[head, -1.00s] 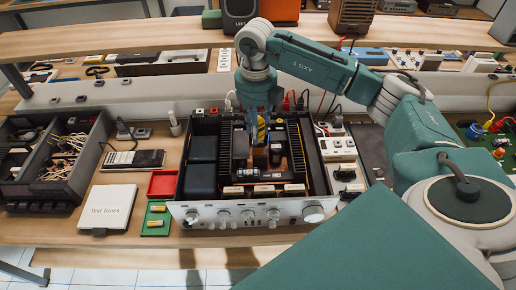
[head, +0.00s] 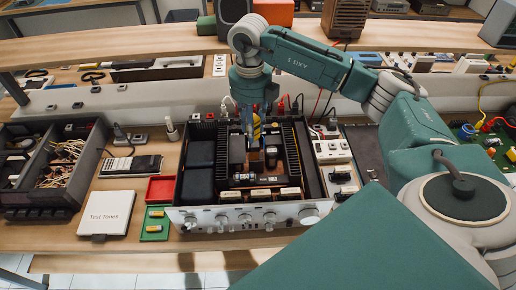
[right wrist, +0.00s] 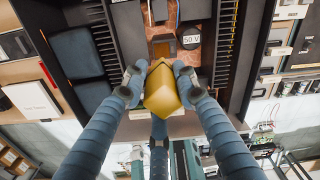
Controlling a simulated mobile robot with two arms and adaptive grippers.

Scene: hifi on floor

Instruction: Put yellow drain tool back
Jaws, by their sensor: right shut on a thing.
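The yellow drain tool (right wrist: 163,92) is between the fingertips of my right gripper (right wrist: 160,84) in the right wrist view, and the gripper is shut on it. In the head view, the tool (head: 257,127) shows as a small yellow piece beside the fingers of my right gripper (head: 250,128). They are over the open amplifier (head: 250,216), whose inside lies below. The tool's lower end and its exact height above the parts are hard to tell. My left gripper is not in view.
A black capacitor marked 50 V (right wrist: 192,38) and black finned heatsinks (head: 295,150) stand close around the gripper.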

